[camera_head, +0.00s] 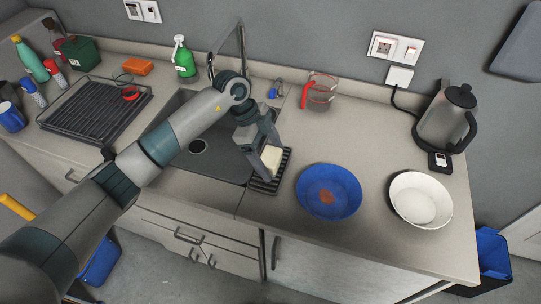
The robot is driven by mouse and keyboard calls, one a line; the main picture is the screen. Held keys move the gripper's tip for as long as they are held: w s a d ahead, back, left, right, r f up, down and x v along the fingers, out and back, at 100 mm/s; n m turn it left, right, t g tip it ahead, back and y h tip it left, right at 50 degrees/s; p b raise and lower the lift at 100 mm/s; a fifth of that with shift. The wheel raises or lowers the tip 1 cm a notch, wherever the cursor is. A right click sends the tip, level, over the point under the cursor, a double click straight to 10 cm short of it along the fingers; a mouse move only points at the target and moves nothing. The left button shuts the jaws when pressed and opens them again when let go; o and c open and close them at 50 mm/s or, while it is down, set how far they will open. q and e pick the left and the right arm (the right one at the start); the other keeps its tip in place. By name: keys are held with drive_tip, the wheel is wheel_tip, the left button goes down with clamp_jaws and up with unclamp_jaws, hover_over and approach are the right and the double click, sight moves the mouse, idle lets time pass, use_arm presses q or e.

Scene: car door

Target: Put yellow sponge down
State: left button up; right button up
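The yellow sponge (271,158), pale in colour, is at the small dark ridged rack (267,185) on the counter, by the right side of the sink. My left gripper (267,157) points down over the rack, with its fingers on either side of the sponge, and looks shut on it. The fingers partly hide the sponge. I cannot tell whether its underside touches the rack. My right gripper is not in view.
A blue bowl (328,191) with a reddish patch stands close to the right of the rack, and a white bowl (421,199) is farther right. The sink (205,165) is on the left. A measuring jug (320,92), tap (240,45) and kettle (445,120) stand behind.

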use_arm(q)
drive_tip(key=shift+r, duration=0.1)
drive_tip(key=b+v, duration=0.4)
drive_tip(key=v, duration=0.8)
drive_tip(key=shift+b, duration=0.4)
